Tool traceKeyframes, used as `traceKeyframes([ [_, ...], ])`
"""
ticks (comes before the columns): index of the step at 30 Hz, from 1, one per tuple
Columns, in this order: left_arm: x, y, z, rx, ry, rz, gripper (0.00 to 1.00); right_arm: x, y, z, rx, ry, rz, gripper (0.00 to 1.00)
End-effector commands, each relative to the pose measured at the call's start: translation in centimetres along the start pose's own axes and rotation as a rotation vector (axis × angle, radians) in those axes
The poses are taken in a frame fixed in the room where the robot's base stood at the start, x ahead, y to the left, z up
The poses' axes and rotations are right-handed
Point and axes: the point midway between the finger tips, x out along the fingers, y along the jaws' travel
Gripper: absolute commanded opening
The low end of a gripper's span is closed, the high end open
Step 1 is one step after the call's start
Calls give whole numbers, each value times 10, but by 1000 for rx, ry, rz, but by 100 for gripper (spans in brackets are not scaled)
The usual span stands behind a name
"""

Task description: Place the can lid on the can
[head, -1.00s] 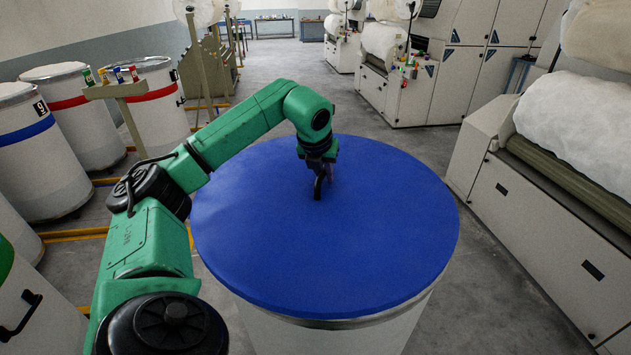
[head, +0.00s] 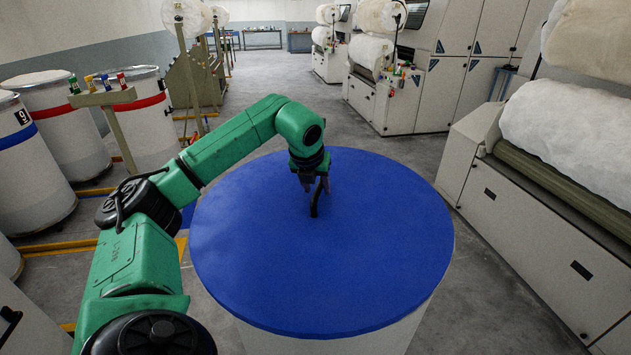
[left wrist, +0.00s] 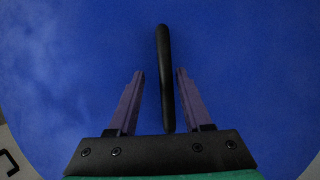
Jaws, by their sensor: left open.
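The can lid (head: 390,255) is a large flat blue disc. It lies level on top of the white can (head: 385,335), whose wall shows below the lid's front edge; the can's rim is hidden, so I cannot tell how evenly the lid sits. A black handle (left wrist: 165,80) rises from the lid. My left gripper (head: 316,190) is over the lid, pointing down, its fingers open. In the left wrist view the two fingers (left wrist: 160,85) stand on either side of the handle, with a gap to each. My right gripper is not in view.
White cans with red and blue bands (head: 62,125) stand at the left, beside a post with coloured bobbins (head: 105,97). Carding machines (head: 530,220) line the right. The grey floor aisle (head: 290,95) behind the can is clear.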

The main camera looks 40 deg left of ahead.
Motion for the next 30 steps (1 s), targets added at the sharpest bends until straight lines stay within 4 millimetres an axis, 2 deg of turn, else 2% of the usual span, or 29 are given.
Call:
traceKeyframes([
  [1, -7, -1, 3, 0, -2, -2, 50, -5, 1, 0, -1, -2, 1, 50],
  [2, -9, -1, 2, 0, -4, -4, 50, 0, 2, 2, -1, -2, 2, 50],
  [5, -30, -1, 1, 0, -6, -5, 50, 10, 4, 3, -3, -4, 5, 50],
  [12, -98, -1, 2, 0, -5, -4, 50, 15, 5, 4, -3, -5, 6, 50],
  [15, -116, -1, 2, 0, -4, -4, 50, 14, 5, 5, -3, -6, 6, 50],
  [19, -124, 0, 2, 0, -1, -1, 50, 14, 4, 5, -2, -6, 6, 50],
  [30, -123, 0, 2, 0, 0, -1, 50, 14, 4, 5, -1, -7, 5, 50],
])
